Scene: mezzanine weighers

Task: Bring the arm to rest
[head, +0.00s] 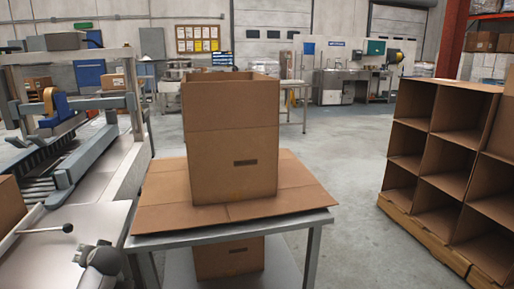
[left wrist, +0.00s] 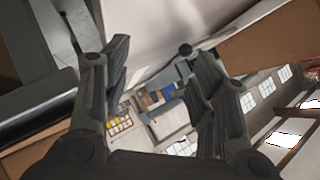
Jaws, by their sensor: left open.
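My left gripper (head: 98,258) is at the lower left of the head view, beside the metal machine and left of the cart. In the left wrist view the two fingers of the left gripper (left wrist: 160,62) stand wide apart with nothing between them. Part of the gripper is cut off or hidden in the head view. My right gripper is in neither view.
An open-topped cardboard box (head: 233,150) stands on a flat cardboard sheet (head: 160,200) on a metal cart (head: 312,225). The machine (head: 100,195) with a lever (head: 45,230) is at left. A cardboard cubby rack (head: 425,145) stands right; floor between is clear.

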